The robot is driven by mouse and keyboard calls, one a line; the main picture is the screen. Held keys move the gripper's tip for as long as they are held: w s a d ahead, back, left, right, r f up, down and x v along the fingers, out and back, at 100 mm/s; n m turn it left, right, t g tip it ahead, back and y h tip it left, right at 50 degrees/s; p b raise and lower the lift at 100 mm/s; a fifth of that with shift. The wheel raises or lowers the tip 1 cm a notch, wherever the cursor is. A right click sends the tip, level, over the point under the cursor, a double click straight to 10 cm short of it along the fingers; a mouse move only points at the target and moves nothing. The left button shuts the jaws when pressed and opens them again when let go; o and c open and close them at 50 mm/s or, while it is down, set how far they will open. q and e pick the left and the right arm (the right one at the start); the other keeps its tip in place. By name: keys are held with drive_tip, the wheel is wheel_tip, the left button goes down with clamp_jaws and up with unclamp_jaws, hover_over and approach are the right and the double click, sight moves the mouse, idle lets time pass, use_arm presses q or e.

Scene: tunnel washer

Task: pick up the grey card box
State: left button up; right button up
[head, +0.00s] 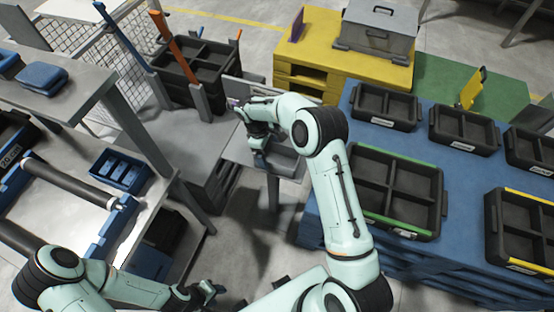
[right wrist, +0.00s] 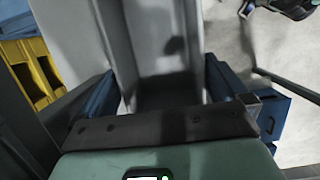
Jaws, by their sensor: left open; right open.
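A grey open-topped shape that appears to be the grey card box (right wrist: 165,50) lies between the blue fingers of my right gripper (right wrist: 162,85) in the right wrist view. In the head view a grey box-like form (head: 286,161) shows beside my right gripper (head: 259,158), partly hidden by the arm. The right gripper is open, with one finger to each side of the grey shape. I cannot tell whether the fingers touch it. My left gripper (head: 203,294) is open and empty, low in the head view, well away from the box.
A blue pallet stack (head: 395,143) with several black trays stands on the right. A yellow pallet (head: 310,62) carries a grey case (head: 376,28) at the back. A black crate (head: 196,66) stands behind my right gripper. A grey workbench (head: 60,205) fills the left.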

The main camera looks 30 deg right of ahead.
sight(279, 163)
drive_tip(key=s+d+f, duration=0.2)
drive_tip(key=shift+s, duration=0.4)
drive_tip(key=shift+d+f, duration=0.15)
drive_tip(key=shift+f, duration=0.3)
drive_tip(key=c, duration=0.8)
use_arm(q)
drive_tip(key=shift+s+f, duration=0.25)
drive_tip(key=shift+s, duration=0.05)
use_arm(e)
drive_tip(key=shift+r, duration=0.15)
